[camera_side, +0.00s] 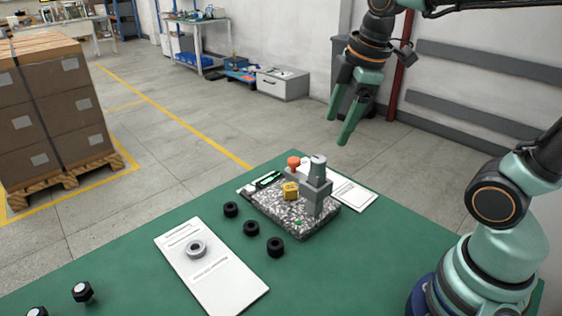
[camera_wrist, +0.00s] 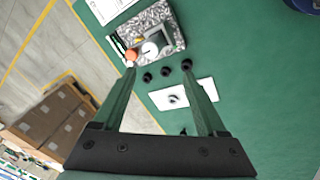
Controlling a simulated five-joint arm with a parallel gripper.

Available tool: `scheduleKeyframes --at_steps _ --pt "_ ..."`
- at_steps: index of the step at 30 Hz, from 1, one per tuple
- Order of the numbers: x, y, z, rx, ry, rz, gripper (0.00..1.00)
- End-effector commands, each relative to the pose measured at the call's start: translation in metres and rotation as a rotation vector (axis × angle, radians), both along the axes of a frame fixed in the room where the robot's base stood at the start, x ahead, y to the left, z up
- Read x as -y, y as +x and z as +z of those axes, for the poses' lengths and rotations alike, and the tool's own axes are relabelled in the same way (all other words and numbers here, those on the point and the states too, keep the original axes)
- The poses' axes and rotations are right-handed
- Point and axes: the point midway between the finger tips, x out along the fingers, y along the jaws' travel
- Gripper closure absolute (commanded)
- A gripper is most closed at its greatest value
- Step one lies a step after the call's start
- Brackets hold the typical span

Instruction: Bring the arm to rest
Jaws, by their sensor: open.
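My gripper (camera_side: 343,120) is open and empty, raised in the air above and behind the far edge of the green table. Its two green fingers point down and apart. In the wrist view my gripper (camera_wrist: 160,78) shows both fingers spread, with nothing between them but the table scene below. A speckled grey tray (camera_side: 270,208) holds a grey upright fixture (camera_side: 317,190), a yellow block (camera_side: 290,191) and an orange part (camera_side: 293,162). My gripper touches none of these.
A white sheet (camera_side: 225,280) with a grey ring (camera_side: 196,249) lies on the green table (camera_side: 350,270). Several black rings, including one (camera_side: 251,228), lie beside the tray. Black parts (camera_side: 83,292) sit at the front left. Boxes on a pallet (camera_side: 50,100) stand away on the floor.

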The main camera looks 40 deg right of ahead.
Motion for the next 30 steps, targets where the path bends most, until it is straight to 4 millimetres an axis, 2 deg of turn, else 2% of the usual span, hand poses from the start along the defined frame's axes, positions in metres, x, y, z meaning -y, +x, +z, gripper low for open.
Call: scheduleKeyframes --at_steps 6,13,18,30 --pt "-0.004 -0.017 -0.009 0.106 0.166 -0.461 0.26" --pt "-0.006 -0.027 -0.018 0.175 0.33 -0.814 0.26" --pt "-0.007 -0.03 -0.021 0.191 0.382 -0.914 0.26" --pt "-0.007 -0.03 -0.021 0.19 0.385 -0.923 0.26"
